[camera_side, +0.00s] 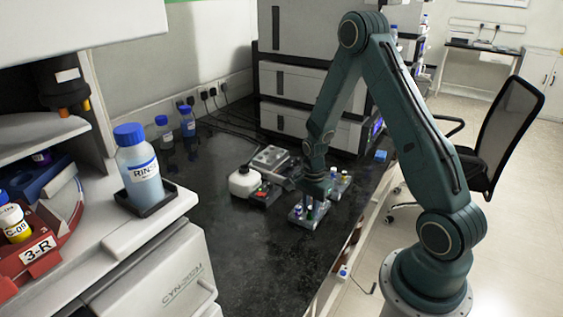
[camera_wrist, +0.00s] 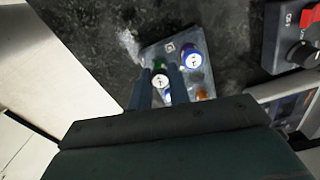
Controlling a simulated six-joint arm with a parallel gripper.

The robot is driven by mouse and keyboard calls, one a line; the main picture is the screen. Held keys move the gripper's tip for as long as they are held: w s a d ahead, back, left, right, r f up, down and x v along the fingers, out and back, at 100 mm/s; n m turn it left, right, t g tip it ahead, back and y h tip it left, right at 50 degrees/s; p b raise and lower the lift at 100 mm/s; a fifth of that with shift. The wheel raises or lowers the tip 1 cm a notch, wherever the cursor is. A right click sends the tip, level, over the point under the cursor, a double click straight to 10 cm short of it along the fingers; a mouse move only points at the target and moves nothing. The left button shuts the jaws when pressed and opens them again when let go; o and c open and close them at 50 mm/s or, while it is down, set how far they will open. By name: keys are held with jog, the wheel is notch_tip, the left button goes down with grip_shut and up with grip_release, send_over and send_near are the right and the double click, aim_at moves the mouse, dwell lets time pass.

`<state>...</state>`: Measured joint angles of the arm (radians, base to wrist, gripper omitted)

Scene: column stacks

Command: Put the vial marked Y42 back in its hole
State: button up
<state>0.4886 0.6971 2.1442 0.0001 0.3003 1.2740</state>
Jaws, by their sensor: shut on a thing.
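My gripper (camera_side: 312,196) is low over a small grey rack (camera_side: 304,222) on the black bench. In the wrist view its fingers (camera_wrist: 160,70) are shut on a vial with a white round top (camera_wrist: 162,81) and a dark mark too small to read. I cannot tell if this vial is Y42, or whether it is in a hole or just above one. The rack also shows in the wrist view (camera_wrist: 205,75). A blue-rimmed vial (camera_wrist: 191,57) stands at the right of the fingers, a green one (camera_wrist: 158,63) just beyond the held vial, and an orange one (camera_wrist: 201,94) nearer.
A second small rack with vials (camera_side: 339,183) stands just behind. A device with a white rounded container (camera_side: 244,182) is to the left. A grey panel with a black knob (camera_wrist: 302,53) is at the wrist view's right. Bare bench lies in front and left.

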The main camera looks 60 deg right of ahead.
jog(key=shift+f, duration=0.6)
dwell(0.5)
jog(key=o, duration=1.2)
jog(key=shift+w, duration=0.1)
jog(key=shift+w+r, duration=0.1)
jog(key=shift+r, duration=0.15)
jog(key=shift+r, duration=0.5)
jog(key=shift+s+r, duration=0.2)
jog(key=shift+r, duration=2.05)
